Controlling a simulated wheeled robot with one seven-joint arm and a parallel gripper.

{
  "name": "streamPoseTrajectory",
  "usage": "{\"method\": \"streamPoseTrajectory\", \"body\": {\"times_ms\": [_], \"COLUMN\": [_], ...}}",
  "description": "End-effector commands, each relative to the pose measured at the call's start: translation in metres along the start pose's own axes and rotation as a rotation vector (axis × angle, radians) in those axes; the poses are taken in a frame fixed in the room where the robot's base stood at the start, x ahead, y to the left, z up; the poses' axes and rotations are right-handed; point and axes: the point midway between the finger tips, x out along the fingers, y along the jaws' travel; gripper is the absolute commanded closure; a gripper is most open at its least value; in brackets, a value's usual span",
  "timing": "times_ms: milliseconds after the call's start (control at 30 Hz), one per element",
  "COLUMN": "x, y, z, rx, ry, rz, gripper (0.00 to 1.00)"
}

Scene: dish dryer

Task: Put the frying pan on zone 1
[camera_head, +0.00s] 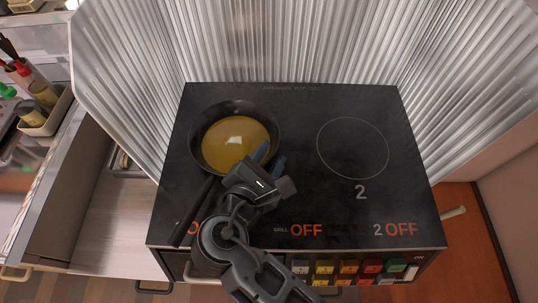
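The frying pan (236,140) is dark with a shiny yellow-brown inside. It sits upright on the left side of the black cooktop, where a cooking zone would lie beneath it. Its long dark handle (193,212) points toward the front left. No ring or number 1 shows around the pan. My gripper (269,162) is at the pan's right front rim, with its two blue fingers apart. One finger is over the pan and the other is just outside the rim. I cannot tell whether they touch it. My arm hides part of the cooktop's front.
The cooktop (320,205) has a bare ring marked 2 (352,148) at right. Corrugated metal guards (300,45) stand behind and at both sides. Coloured buttons (348,267) line the front. An open drawer (110,225) and a holder with bottles (45,110) are at left.

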Motion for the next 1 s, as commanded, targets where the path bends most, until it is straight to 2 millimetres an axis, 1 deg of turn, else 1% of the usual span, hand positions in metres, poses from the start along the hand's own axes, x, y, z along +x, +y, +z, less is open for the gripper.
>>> {"method": "streamPoseTrajectory", "body": {"times_ms": [133, 233, 367, 500, 700, 833, 1000], "x": [-0.004, -0.015, -0.039, -0.069, -0.103, -0.115, -0.121], "y": [0.001, 0.001, 0.001, 0.001, 0.001, 0.001, 0.001], "z": [0.001, 0.000, 0.000, 0.000, 0.000, 0.000, 0.001], "rx": [0.000, -0.001, -0.001, 0.000, -0.001, 0.000, 0.000], "ry": [0.000, 0.000, 0.002, 0.002, 0.001, 0.001, 0.000], "rz": [0.000, 0.002, 0.003, 0.003, 0.003, 0.001, 0.000], "gripper": [0.63, 0.63, 0.63, 0.63, 0.63, 0.63, 0.63]}}
